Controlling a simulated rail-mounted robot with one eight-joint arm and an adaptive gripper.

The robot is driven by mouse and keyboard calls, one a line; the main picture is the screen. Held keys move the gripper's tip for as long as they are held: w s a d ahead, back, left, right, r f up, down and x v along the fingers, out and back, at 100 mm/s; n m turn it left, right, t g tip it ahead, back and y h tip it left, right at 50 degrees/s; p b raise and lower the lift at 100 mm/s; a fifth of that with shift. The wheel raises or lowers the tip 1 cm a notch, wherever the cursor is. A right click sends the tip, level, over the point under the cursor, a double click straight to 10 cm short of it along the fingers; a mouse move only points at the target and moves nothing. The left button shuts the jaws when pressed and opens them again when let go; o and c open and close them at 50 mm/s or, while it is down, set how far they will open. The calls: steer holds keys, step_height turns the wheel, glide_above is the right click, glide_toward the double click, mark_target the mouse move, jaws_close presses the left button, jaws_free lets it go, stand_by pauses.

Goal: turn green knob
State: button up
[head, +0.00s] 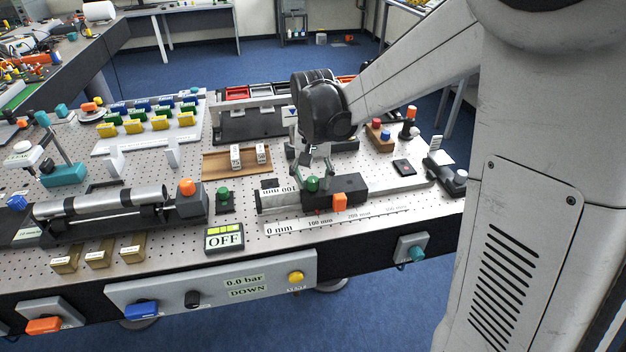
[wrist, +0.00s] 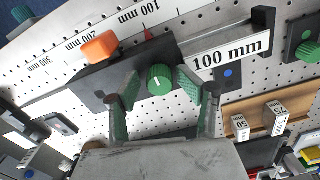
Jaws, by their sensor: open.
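A round green knob (wrist: 160,79) with a white mark sits on a dark slider block (wrist: 100,85); the knob also shows in the head view (head: 312,184). My gripper (wrist: 152,90) is open, with one green-padded finger on each side of this knob. In the head view my gripper (head: 313,170) points down just above the block. I cannot tell whether the fingers touch the knob. A second green knob (head: 223,192) stands on a separate black base to the left; it shows at the right edge of the wrist view (wrist: 308,51).
An orange block (wrist: 100,47) is on the slider beside the knob. A millimetre scale (head: 340,221) runs along the front. A wooden tray (head: 218,166) with white weights lies behind.

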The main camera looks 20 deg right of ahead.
mark_target(314, 182)
steer(key=shift+r, duration=4)
steer(key=shift+s+r, duration=0.25)
steer(key=shift+s, duration=0.2)
steer(key=s+r+n+t, duration=0.1)
steer(key=s+n+t, duration=0.2)
steer(key=s, duration=1.7)
steer(key=t, duration=0.4)
steer(key=shift+r+n, duration=0.3)
steer(key=shift+r, duration=0.1)
